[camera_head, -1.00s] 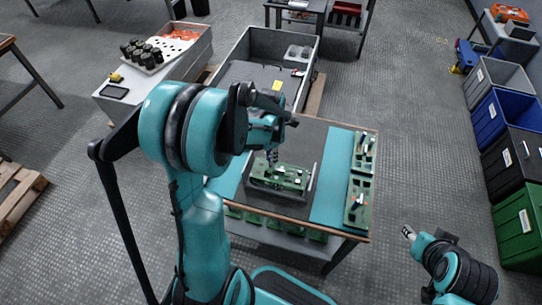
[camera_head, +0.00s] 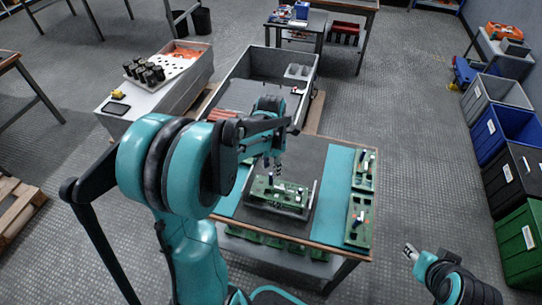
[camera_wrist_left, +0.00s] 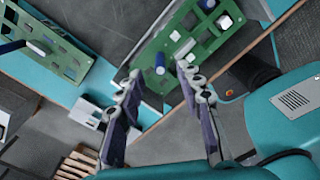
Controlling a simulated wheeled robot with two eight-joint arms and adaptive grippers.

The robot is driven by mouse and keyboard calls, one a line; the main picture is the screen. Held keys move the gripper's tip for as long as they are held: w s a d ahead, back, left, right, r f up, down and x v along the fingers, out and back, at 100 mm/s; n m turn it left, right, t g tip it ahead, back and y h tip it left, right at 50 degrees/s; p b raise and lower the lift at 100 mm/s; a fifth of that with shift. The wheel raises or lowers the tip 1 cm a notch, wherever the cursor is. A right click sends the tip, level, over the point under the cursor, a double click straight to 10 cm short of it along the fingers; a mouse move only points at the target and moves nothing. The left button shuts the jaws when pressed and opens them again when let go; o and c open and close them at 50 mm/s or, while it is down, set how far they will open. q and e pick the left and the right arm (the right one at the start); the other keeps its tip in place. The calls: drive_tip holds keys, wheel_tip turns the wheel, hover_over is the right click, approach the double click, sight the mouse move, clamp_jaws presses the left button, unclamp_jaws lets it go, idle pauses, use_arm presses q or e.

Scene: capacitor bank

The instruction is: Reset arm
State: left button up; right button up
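My left gripper (camera_head: 271,164) hangs above the work table, just behind a green board (camera_head: 284,192) in a grey fixture (camera_head: 262,203). A green board with white and dark green parts (camera_wrist_left: 205,38) lies beyond the fingertips there. My right gripper (camera_head: 409,251) is right of the table, over bare floor and apart from everything. It is too small to tell whether it is open.
More green boards (camera_head: 361,215) lie on the table's right strip (camera_head: 338,190). A grey open bin (camera_head: 304,92) stands behind the table. Coloured bins (camera_head: 507,125) line the right wall.

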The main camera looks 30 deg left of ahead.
use_arm(q)
wheel_tip(320, 180, up, 8)
drive_tip(key=s+d+m+t, duration=0.3)
drive_tip(key=s+d+m, duration=0.2)
drive_tip(key=m, duration=1)
drive_tip(key=s+d+r+m+t, duration=0.1)
drive_tip(key=s+d+m+t, duration=0.3)
drive_tip(key=m, duration=1.2)
drive_tip(key=shift+s+d+r, duration=0.3)
drive_tip(key=shift+s+d, duration=0.5)
drive_tip(key=shift+s, duration=0.25)
